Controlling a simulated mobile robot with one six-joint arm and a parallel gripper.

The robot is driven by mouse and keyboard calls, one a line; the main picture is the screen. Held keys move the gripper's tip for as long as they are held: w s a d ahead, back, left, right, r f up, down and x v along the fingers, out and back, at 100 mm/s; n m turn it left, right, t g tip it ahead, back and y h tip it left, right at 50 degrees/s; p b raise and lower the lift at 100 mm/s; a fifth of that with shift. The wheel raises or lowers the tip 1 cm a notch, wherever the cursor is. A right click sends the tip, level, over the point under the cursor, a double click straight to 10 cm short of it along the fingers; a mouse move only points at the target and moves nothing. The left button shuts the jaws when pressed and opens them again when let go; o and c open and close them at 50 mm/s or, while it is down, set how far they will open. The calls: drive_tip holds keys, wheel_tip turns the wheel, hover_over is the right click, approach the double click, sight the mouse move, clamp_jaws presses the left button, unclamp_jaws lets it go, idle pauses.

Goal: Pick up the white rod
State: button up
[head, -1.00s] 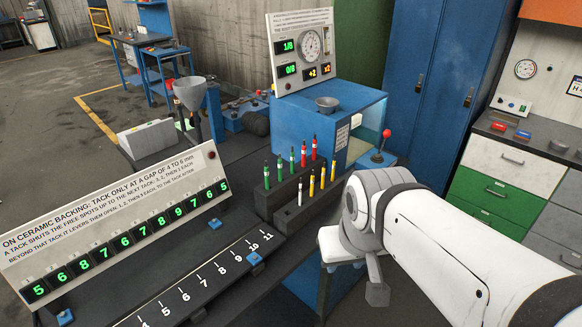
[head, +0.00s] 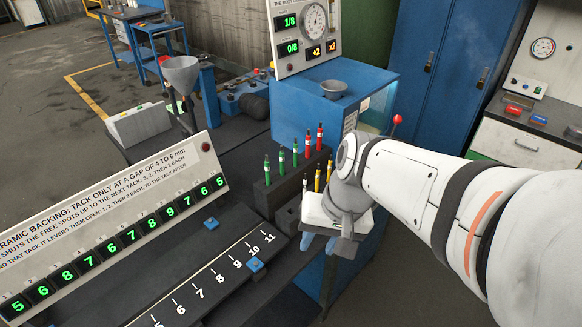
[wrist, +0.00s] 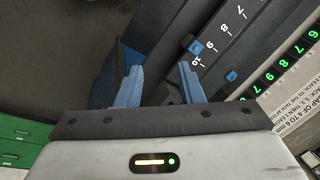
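The white rod (head: 304,186) stands upright in the front row of the dark rack (head: 284,218), at the near end of that row. Only its upper part shows beside my wrist. My gripper (head: 318,243) is just right of and in front of the rod, pointing down, close to the rack's near end. In the wrist view my gripper (wrist: 157,70) has its two blue fingers spread apart with nothing between them. The rod does not show clearly in the wrist view.
Green rods (head: 281,156) and red rods (head: 307,144) stand in the back row. Yellow rods (head: 318,180) stand beside the white one, partly hidden by my arm. The numbered rail (head: 215,282) lies front left.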

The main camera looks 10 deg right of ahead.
sight(305, 183)
drive_tip(key=w+a+f+m+t+y+b, duration=0.1)
drive_tip(key=w+a+f+m+y+b, duration=0.35)
drive_tip(key=w+m+y, duration=0.65)
drive_tip(key=w+d+f+m+t, duration=0.2)
drive_tip(key=w+d+m+t, duration=0.1)
drive_tip(key=w+m+t, duration=0.1)
drive_tip(key=w+d+f+m+t+h, duration=0.1)
drive_tip(key=w+d+f+m+t, duration=0.2)
drive_tip(key=m, duration=0.3)
drive_tip(key=w+d+f+m+t+h, duration=0.1)
drive_tip(key=w+d+f+m+t, duration=0.1)
drive_tip(key=w+d+m+t, duration=0.3)
drive_tip(key=shift+d+f, duration=0.15)
drive_tip(key=shift+d, duration=0.1)
drive_tip(key=shift+h, duration=0.4)
drive_tip(key=p+x, duration=0.3)
drive_tip(key=x, duration=0.4)
drive_tip(key=shift+w+a, duration=0.1)
drive_tip(key=shift+w, duration=0.3)
clamp_jaws()
